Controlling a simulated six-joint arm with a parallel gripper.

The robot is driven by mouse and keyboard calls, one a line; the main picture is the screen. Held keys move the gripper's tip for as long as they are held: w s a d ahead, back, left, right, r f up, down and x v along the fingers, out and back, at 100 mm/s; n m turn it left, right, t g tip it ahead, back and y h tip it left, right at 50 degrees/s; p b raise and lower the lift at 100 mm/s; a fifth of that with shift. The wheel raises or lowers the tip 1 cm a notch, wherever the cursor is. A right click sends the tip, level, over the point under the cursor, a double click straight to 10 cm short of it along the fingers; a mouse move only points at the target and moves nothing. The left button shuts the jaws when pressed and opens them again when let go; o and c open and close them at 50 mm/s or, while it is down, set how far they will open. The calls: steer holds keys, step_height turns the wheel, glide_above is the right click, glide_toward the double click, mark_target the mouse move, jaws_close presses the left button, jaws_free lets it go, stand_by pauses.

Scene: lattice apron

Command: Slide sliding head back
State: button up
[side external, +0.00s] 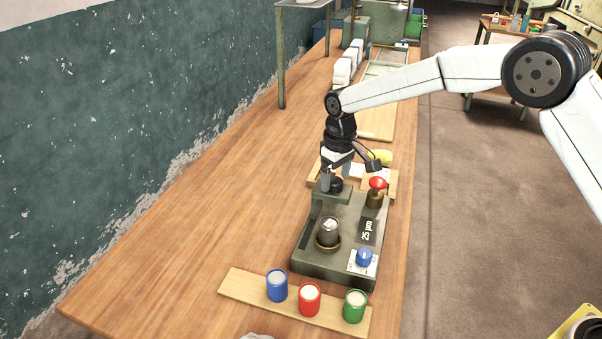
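The sliding head (331,199) is a grey-green block at the far end of a grey machine base (328,264). A dark round knob (336,186) sits on top of it. My gripper (335,180) points down over the head, its fingers on either side of the knob. I cannot tell whether the fingers touch the knob. A dark cup (328,233) with pale contents stands in a brass ring nearer the camera, clear of the head.
Blue (277,288), red (309,300) and green (355,307) cups stand on a board in front. The table left of the machine is clear.

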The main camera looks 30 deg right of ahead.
steer(key=shift+s+a, duration=0.1)
steer(key=shift+r, duration=0.1)
steer(key=shift+r, duration=3.8)
steer(key=shift+d, duration=0.2)
steer(key=shift+s+d+f, duration=0.1)
steer(key=shift+s+d, duration=0.35)
steer(key=shift+s, duration=0.05)
steer(key=s+d+f+m+t, duration=0.1)
steer(key=s+d+f, duration=0.1)
steer(key=s, duration=0.6)
steer(key=s+d+f+m, duration=0.1)
steer(key=s+d+f, duration=0.1)
steer(key=s+d, duration=0.3)
steer(key=s+d+f+m+t, duration=0.1)
steer(key=s+d+f, duration=0.1)
steer(key=s, duration=1)
steer(key=shift+d+f+m+t, duration=0.15)
steer(key=shift+d+m+t, duration=0.15)
steer(key=shift+d, duration=0.6)
